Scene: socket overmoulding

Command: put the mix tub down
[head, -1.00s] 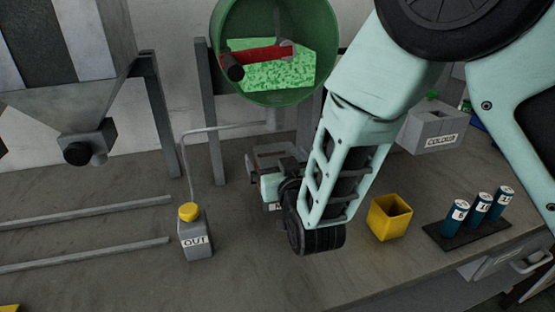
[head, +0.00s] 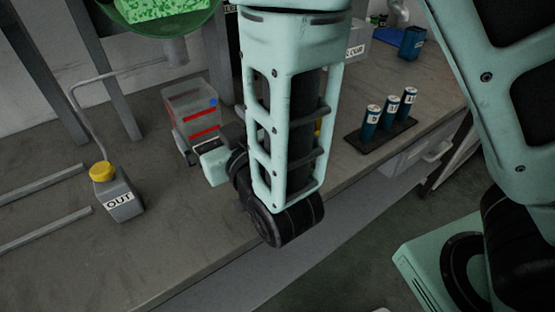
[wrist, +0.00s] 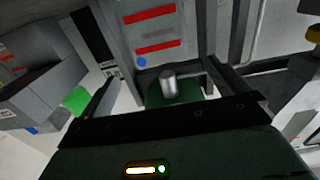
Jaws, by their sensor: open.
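The mix tub seems to be the grey see-through box with red bands and a blue dot (head: 187,110). It stands on the bench near the drum's post. In the wrist view its banded face (wrist: 155,22) is straight ahead. My gripper (head: 201,143) is close to the tub's near side in the head view. In the wrist view its open fingers (wrist: 160,75) are spread, with a silver peg on a green base (wrist: 168,82) between them. I cannot tell whether a finger touches the tub. My arm hides part of the bench behind it.
A grey OUT bottle with yellow cap (head: 118,192) stands left of the tub. Blue cylinders on a black rack (head: 388,120) stand to the right. Bare bench (head: 165,255) lies in front of the tub.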

